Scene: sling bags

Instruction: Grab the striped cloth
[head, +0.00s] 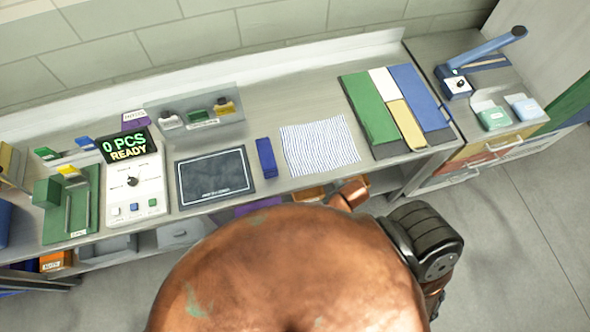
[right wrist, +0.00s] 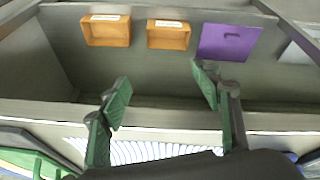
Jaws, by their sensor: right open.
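The striped cloth (head: 320,145), white with thin blue stripes, lies flat on the bench near its front edge, right of a small dark blue block (head: 266,158). In the right wrist view part of the cloth (right wrist: 150,150) shows at the bottom, beyond the bench edge, partly hidden by my gripper. My right gripper (right wrist: 161,93) is open with its green-padded fingers wide apart and nothing between them. It is apart from the cloth, near the bench's front edge. In the head view its fingers are hidden, and a copper arm part of mine is in front of the bench. My left gripper is not in view.
A dark mat (head: 215,178) and a "0 PCS READY" control box (head: 135,185) are to the left. Orange bins (right wrist: 107,31) and a purple piece (right wrist: 229,42) are on the shelf below.

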